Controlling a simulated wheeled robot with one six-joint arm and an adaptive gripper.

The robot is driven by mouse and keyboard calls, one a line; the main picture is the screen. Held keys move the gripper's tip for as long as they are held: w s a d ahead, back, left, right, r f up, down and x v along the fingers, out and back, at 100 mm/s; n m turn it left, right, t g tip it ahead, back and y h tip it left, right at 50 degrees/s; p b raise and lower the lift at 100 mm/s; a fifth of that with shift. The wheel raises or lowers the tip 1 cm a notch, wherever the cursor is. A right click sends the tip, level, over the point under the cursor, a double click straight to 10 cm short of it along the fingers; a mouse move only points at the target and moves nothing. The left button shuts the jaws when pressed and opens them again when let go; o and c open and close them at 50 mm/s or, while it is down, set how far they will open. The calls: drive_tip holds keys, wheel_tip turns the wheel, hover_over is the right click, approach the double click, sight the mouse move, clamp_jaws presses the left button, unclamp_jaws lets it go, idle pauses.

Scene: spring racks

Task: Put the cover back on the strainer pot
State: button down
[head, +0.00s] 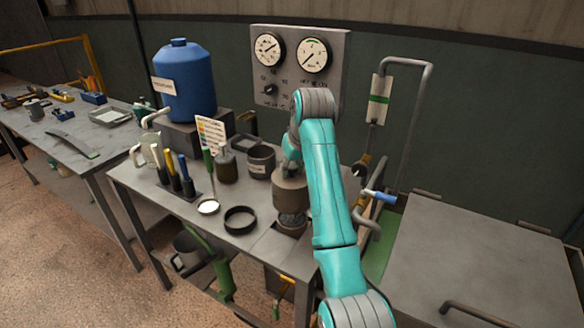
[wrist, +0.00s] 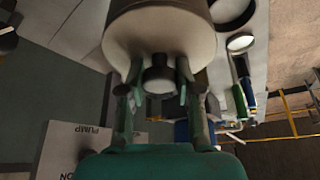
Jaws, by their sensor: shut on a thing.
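The cover, a grey-brown cylinder (head: 290,190), is upright near the right end of the bench, under my gripper (head: 291,171). In the wrist view the cover (wrist: 160,32) fills the top middle, and its dark knob (wrist: 158,75) is between the two fingers of my gripper (wrist: 158,90), which is shut on it. Directly below the cover in the head view is the darker, mesh-like strainer pot (head: 291,220), partly hidden by the cover. I cannot tell whether the cover touches the pot. My arm hides the area just right of them.
A gauge panel (head: 300,65) is behind. A bent pipe (head: 425,110) rises at right.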

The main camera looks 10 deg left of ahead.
sight(297, 182)
drive_tip(key=shift+f, duration=4.5)
drive_tip(key=c, duration=0.7)
unclamp_jaws()
drive_tip(key=v, duration=1)
drive_tip(key=shift+s+d+r, duration=0.1)
drive_tip(key=shift+s+r, duration=0.05)
drive_tip(key=shift+r, duration=0.2)
drive_tip(key=shift+s+d+r, duration=0.15)
drive_tip(key=shift+s+r, duration=0.1)
drive_tip(key=shift+r, duration=0.3)
